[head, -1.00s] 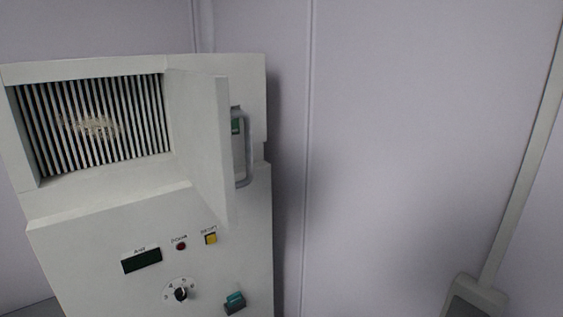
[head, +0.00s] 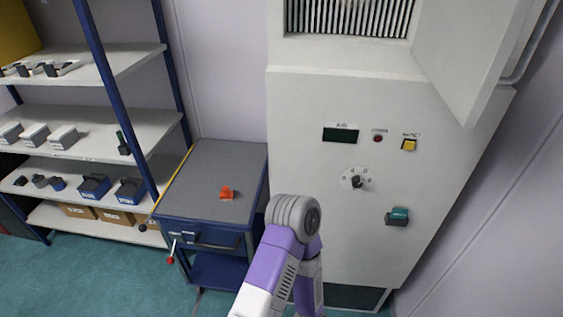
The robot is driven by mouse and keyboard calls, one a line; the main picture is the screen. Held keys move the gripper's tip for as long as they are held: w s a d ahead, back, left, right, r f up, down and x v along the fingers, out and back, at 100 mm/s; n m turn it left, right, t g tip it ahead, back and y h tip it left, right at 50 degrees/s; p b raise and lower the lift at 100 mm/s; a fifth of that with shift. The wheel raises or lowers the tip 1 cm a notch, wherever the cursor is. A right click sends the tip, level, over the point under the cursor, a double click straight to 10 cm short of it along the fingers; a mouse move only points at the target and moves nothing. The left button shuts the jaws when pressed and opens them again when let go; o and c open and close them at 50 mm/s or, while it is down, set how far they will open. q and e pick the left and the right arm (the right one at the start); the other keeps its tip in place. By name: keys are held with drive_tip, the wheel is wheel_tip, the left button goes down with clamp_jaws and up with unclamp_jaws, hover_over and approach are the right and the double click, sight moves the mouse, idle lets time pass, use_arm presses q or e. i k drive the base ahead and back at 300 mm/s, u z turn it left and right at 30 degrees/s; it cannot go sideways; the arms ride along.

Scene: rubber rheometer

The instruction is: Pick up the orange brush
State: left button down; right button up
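A small orange object with a dark part beside it, which looks like the orange brush (head: 227,194), lies on the grey top of a blue cart (head: 192,185) in the head view. It is too small to make out its details. One of my arms, purple and white with a grey joint, rises from the bottom middle, just right of the cart. Its joint is lower right of the brush in the picture and does not cover it. Neither of my grippers shows in the view.
A white machine cabinet (head: 310,190) stands right of the cart, its grille door (head: 470,55) open. Blue-framed shelves (head: 90,140) with boxes and tools stand to the left. A red-tipped lever (head: 170,260) sticks out at the cart's front. Green floor (head: 110,275) is clear at the lower left.

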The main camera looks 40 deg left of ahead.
sight(226, 195)
drive_tip(key=u, duration=2)
